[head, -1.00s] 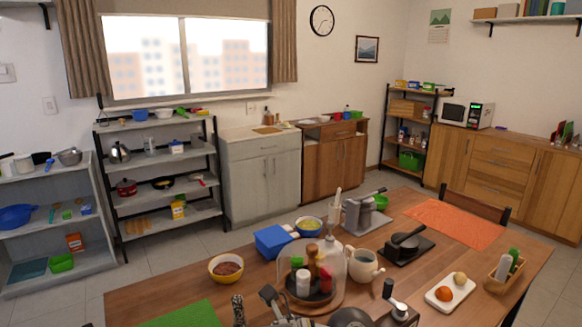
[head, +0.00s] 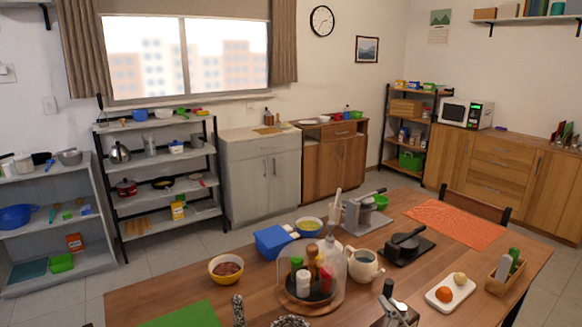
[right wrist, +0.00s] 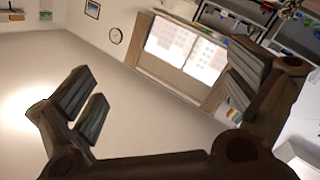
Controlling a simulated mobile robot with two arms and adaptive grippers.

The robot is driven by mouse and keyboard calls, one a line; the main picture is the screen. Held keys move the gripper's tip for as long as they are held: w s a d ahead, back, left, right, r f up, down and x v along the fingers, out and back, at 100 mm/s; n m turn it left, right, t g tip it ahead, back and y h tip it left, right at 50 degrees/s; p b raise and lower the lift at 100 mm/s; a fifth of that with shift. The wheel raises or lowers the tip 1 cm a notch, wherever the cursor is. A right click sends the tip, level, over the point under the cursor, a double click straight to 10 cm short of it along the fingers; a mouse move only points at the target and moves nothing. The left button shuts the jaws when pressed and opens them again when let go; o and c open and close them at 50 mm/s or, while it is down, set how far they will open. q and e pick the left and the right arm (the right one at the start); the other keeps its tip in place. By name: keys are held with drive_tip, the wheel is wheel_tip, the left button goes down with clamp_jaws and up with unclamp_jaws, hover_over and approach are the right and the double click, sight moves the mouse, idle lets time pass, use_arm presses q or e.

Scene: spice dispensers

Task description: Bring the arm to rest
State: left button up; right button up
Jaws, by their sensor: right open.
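My right gripper (right wrist: 165,95) shows in the right wrist view with its dark fingers spread wide apart. Nothing is held between them. Behind the fingers I see bare wall, the clock and the window at a tilt, so it is up off the table (head: 150,296) and away from the things on it. I cannot make out either gripper in the head view now. My left gripper is not in view.
A glass dome over several spice dispensers (head: 327,278) stands on the table. Around it are a bowl of brown food (head: 226,268), a blue box (head: 272,241), a jug (head: 363,265) and a white tray (head: 436,299). A metallic object (head: 401,316) is at the front edge.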

drive_tip(key=s+d+f+m+g+h, duration=0.1)
drive_tip(key=s+d+f+m+g, duration=0.2)
drive_tip(key=s+f, duration=0.4)
drive_tip(key=s+d+f+m+g+h, duration=0.2)
drive_tip(key=s+d+f+g, duration=0.25)
drive_tip(key=f, duration=0.35)
drive_tip(key=s+f+m+g+y, duration=0.1)
drive_tip(key=s+f+g, duration=0.2)
drive_tip(key=s, duration=0.4)
drive_tip(key=s+f+g, duration=0.3)
drive_tip(key=s, duration=0.4)
wheel_tip(320, 180, down, 26)
drive_tip(key=g, duration=0.2)
drive_tip(key=s+d+f, duration=0.3)
drive_tip(key=s+f, duration=1.3)
drive_tip(key=s, duration=0.2)
drive_tip(key=shift+d+f+g, duration=0.15)
drive_tip(key=shift+f+g, duration=0.2)
